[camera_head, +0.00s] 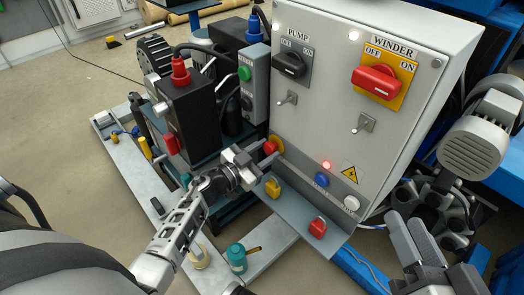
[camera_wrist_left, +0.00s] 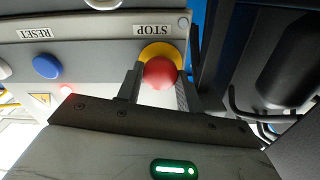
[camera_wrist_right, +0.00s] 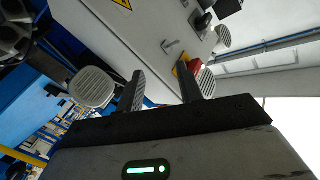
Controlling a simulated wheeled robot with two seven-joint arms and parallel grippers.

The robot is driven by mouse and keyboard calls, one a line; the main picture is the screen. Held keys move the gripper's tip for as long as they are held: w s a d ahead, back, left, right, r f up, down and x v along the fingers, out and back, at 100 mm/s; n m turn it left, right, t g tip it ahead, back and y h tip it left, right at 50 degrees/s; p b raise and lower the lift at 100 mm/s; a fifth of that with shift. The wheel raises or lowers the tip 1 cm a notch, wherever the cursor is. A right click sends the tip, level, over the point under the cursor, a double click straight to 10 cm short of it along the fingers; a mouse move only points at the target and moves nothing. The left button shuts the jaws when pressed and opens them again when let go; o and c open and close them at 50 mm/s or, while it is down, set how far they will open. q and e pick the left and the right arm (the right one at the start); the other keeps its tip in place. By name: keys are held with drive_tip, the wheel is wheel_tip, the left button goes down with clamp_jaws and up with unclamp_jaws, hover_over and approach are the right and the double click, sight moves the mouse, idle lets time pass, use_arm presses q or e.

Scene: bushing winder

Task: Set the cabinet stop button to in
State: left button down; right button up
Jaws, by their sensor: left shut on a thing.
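The stop button is a red knob (camera_head: 270,147) on a yellow ring (camera_head: 279,141), at the lower left of the grey cabinet front (camera_head: 325,115). In the left wrist view the red knob (camera_wrist_left: 159,73) sits beside the upside-down STOP label (camera_wrist_left: 153,31). My left gripper (camera_head: 264,156) is shut on the red knob, with one finger on each side of it. How far the knob is pressed in cannot be told. My right gripper (camera_head: 424,243) is open and empty at the lower right, apart from the cabinet; its spread fingers (camera_wrist_right: 163,88) show in the right wrist view.
A blue button (camera_head: 321,179) and a white button (camera_head: 351,203) are further right on the cabinet's lower strip, with a lit red lamp (camera_head: 326,165) nearby. Above are the red WINDER switch (camera_head: 376,81) and black PUMP switch (camera_head: 289,65). A ledge below carries yellow and red parts.

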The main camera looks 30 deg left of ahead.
use_arm(q)
drive_tip(key=shift+w, duration=0.15)
drive_tip(key=c, duration=0.9)
unclamp_jaws()
use_arm(e)
drive_tip(key=shift+s+f, duration=0.1)
use_arm(q)
drive_tip(key=shift+s+a, duration=0.1)
drive_tip(key=shift+s, duration=0.25)
drive_tip(key=p+v, duration=0.4)
drive_tip(key=v, duration=1.1)
use_arm(e)
drive_tip(key=shift+s+d+f+n+g+h, duration=0.1)
drive_tip(key=shift+d+f+n+g+h, duration=0.4)
drive_tip(key=shift+f+n+g+h, duration=0.35)
use_arm(q)
drive_tip(key=shift+a, duration=0.1)
use_arm(e)
drive_tip(key=shift+r+t, duration=0.15)
drive_tip(key=shift+t, duration=0.1)
